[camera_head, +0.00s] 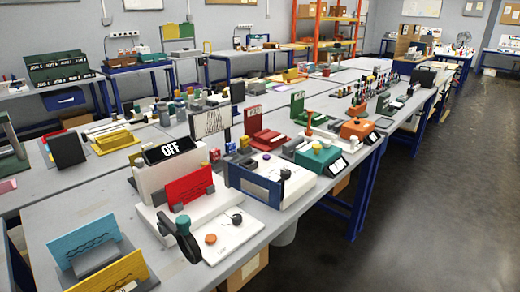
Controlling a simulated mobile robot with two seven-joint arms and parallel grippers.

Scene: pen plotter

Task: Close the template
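A white machine, likely the pen plotter (160,180), stands on the near table with a black "OFF" sign (168,150) on top. A red panel, possibly the template (190,187), stands tilted up in front of it, with small dark brackets at its lower edge. A white base plate (245,240) lies in front, bearing an orange knob (210,239) and a small black ball-like part (236,219). A black arm-like part with a green knob (183,224) stands at the plate's left side. Neither of my grippers shows.
A blue-framed white device (255,187) stands close to the right. The tables behind are crowded. Open floor (430,210) lies to the right.

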